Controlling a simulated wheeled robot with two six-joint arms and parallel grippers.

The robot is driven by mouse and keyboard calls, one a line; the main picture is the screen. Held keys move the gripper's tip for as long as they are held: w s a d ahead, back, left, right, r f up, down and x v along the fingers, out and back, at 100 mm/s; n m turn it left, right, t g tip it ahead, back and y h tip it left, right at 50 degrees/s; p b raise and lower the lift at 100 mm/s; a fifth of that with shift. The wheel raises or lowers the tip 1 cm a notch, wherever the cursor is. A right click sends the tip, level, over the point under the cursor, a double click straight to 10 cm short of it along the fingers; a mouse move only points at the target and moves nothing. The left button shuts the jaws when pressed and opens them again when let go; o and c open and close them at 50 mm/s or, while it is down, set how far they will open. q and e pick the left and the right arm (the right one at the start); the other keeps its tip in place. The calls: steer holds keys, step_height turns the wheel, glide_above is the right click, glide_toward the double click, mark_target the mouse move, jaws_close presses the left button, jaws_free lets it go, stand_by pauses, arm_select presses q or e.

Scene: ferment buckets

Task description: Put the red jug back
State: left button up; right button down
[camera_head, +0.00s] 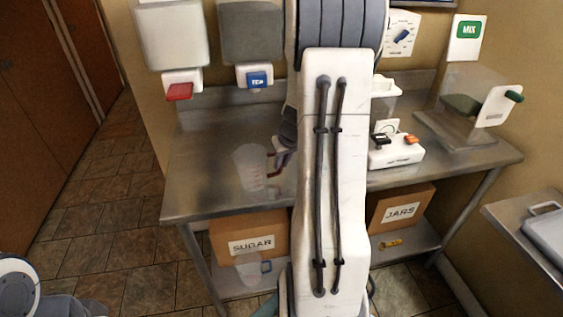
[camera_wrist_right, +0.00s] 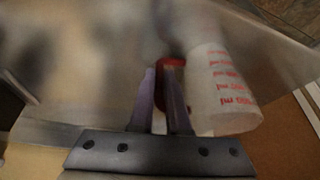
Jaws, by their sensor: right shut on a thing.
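The red jug (camera_head: 250,168) is a clear measuring jug with red markings and a red handle. In the head view it is upright over the left front part of the steel table (camera_head: 205,185); I cannot tell whether its base touches the top. My right gripper (camera_head: 281,160) is at its right side, on the handle. In the right wrist view the fingers of the right gripper (camera_wrist_right: 165,95) are shut on the red handle, and the jug body (camera_wrist_right: 222,85) with its red scale is just right of them. My left gripper is out of view.
A jug with a blue handle (camera_head: 250,269) is on the lower shelf near the SUGAR box (camera_head: 250,233). Wall dispensers with a red lever (camera_head: 179,91) and a blue lever (camera_head: 259,79) hang behind. A white switch box (camera_head: 396,152) stands on the right.

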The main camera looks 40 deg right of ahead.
steer(key=c, duration=0.9)
jaws_free()
steer(key=shift+f, duration=0.15)
steer(key=shift+r+p, duration=0.3)
steer(key=shift+r, duration=0.05)
steer(key=v, duration=1.2)
steer(key=w+a+f+n+g+y, duration=0.1)
steer(key=a+n, duration=0.1)
steer(key=a, duration=0.9)
steer(key=a+f+n+y, duration=0.1)
steer(key=a+n+y, duration=0.15)
steer(key=a, duration=0.75)
steer(key=s+a+f+n+g, duration=0.1)
steer(key=s+a+n, duration=0.2)
steer(key=s+a, duration=0.5)
steer(key=s+a+f+n+g+h, duration=0.1)
steer(key=s+a+f+n+g, duration=0.1)
steer(key=s+a, duration=0.6)
steer(key=shift+s+a+n, duration=0.2)
steer(key=shift+a+n, duration=0.25)
steer(key=shift+n, duration=0.3)
